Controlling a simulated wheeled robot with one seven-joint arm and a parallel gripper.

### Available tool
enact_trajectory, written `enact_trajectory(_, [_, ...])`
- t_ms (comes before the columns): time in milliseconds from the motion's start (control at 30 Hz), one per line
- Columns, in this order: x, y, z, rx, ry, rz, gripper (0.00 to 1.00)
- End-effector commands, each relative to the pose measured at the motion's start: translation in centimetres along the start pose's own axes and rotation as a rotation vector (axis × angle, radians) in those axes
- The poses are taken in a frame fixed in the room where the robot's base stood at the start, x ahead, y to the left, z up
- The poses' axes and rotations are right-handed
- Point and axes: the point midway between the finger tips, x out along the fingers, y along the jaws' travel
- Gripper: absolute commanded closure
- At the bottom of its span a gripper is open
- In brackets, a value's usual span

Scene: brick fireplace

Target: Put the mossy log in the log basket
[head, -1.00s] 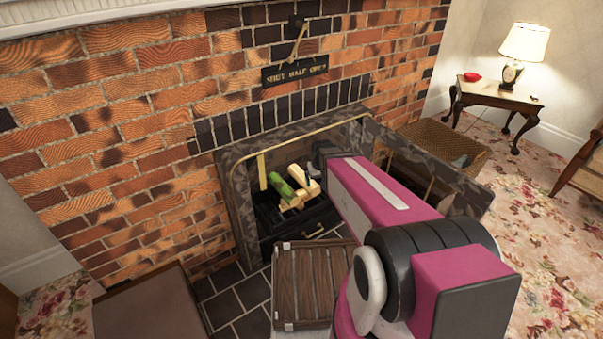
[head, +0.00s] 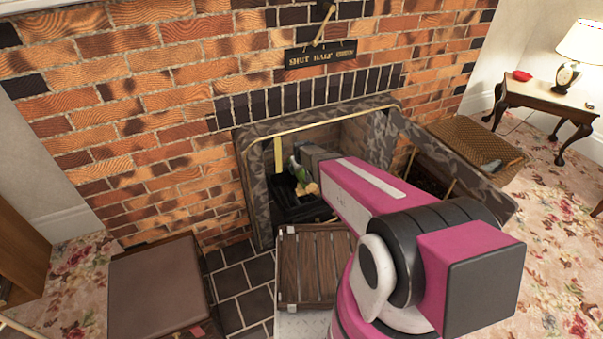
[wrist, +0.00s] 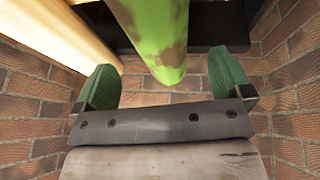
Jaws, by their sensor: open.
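The mossy log (wrist: 160,35), bright green with brown patches, lies among pale logs inside the fireplace. In the head view its green (head: 297,174) is partly hidden by my gripper. My gripper (wrist: 165,84) is open, with its two dark green fingers on either side of the log's near end in the picture; I see no grip on it. In the head view my gripper (head: 309,158) is inside the fireplace opening. A woven wicker basket (head: 468,140) stands right of the fireplace; I cannot tell for sure whether it is the log basket.
A pale log (wrist: 50,30) lies left of the mossy log in the wrist view. A patterned panel (head: 465,170) angles out from the fireplace's right side. A slatted wooden box (head: 312,268) stands in front. A brown-topped piece (head: 155,285) stands left. Brick walls surround the fireplace opening.

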Motion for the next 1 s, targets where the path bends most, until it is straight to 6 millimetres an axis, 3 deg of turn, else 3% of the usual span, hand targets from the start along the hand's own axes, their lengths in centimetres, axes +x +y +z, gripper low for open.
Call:
enact_trajectory(333, [4.5, 0.0, 0.1, 0.000, -0.001, 0.000, 0.03])
enact_trajectory(600, [4.9, -0.1, 0.2, 0.000, -0.001, 0.000, 0.03])
enact_trajectory(633, [4.9, -0.1, 0.2, 0.001, 0.000, 0.000, 0.06])
enact_trajectory(667, [4.9, -0.1, 0.2, 0.001, -0.001, 0.000, 0.16])
enact_trajectory(833, [4.8, -0.1, 0.2, 0.001, -0.001, 0.000, 0.71])
enact_trajectory(900, [4.8, -0.1, 0.2, 0.001, 0.000, 0.000, 0.80])
enact_trajectory(1000, [4.8, -0.1, 0.2, 0.001, 0.000, 0.000, 0.80])
